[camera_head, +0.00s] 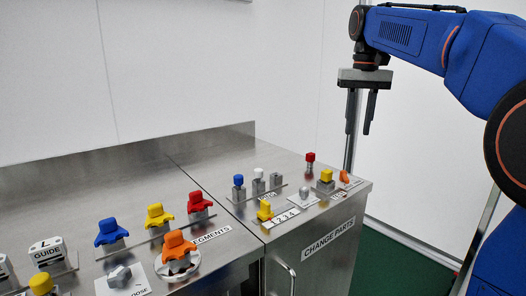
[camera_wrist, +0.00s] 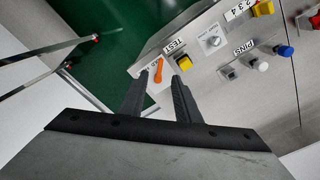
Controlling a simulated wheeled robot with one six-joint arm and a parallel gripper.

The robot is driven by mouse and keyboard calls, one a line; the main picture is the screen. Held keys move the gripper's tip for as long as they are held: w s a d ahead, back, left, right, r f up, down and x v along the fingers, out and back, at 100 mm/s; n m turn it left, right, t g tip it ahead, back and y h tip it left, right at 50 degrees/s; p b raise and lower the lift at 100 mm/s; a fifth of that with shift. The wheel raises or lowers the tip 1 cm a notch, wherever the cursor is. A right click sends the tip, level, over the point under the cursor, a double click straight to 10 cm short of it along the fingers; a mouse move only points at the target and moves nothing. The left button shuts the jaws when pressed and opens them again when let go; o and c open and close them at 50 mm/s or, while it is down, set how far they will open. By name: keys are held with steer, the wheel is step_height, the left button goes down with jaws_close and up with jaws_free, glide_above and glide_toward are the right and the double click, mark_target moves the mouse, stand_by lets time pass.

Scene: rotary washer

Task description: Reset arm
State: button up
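My blue arm reaches in from the right of the head view. No held object shows.
The steel counter (camera_head: 315,233) carries blue (camera_head: 238,181), white and grey pins, a red piece (camera_head: 310,158), yellow pieces (camera_head: 326,176) and a small orange piece (camera_head: 345,177). Larger colored knobs (camera_head: 111,231) stand at the left. Green floor (camera_head: 385,262) lies right of the counter.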

steer(key=s+f+n+t, duration=0.1)
steer(key=s+f+t, duration=0.3)
steer(key=s+f, duration=2.7)
steer(key=shift+f+n, duration=0.15)
steer(key=shift+n, duration=0.25)
steer(key=shift+s+d, duration=0.1)
